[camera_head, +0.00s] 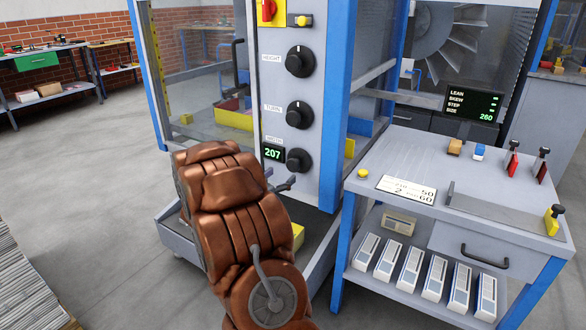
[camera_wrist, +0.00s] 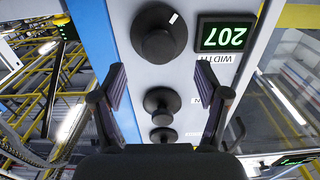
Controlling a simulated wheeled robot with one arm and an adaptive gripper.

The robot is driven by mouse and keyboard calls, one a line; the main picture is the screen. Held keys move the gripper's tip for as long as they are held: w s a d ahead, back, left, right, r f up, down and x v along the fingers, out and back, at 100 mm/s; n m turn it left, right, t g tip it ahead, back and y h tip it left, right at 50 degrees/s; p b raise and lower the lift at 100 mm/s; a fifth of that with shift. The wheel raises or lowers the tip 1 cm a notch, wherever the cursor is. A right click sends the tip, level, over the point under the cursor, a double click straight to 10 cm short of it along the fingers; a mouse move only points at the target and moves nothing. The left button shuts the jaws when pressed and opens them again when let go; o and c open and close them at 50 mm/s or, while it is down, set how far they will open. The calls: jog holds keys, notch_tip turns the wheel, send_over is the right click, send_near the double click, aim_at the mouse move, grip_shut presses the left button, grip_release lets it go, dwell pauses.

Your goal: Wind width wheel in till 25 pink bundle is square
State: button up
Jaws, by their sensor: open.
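The width wheel is a black round knob (camera_head: 298,160) low on the grey machine panel, beside a green display reading 207 (camera_head: 273,153). In the wrist view the picture is upside down, and the width wheel (camera_wrist: 158,38) with its white mark is at top centre, beside the 207 display (camera_wrist: 227,36). My gripper (camera_wrist: 162,70) is open and empty, its two fingers spread just short of the wheel, which appears beyond and between them. In the head view my gripper (camera_head: 283,183) is partly hidden by my brown arm. I cannot make out a pink bundle clearly.
The height knob (camera_head: 300,61) and a second knob (camera_head: 298,116) sit above the width wheel. A side table (camera_head: 400,165) at right holds stamps, a card and a screen (camera_head: 473,104) showing size 260. Blue posts (camera_head: 338,110) flank the panel.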

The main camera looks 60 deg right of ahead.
aim_at(292, 167)
jog(key=shift+s+d, duration=0.1)
jog(key=shift+d, duration=0.6)
jog(key=shift+w+d, duration=0.2)
jog(key=shift+d, duration=3)
jog(key=shift+c, duration=0.4)
jog(key=c, duration=1.1)
jog(key=shift+m, duration=0.4)
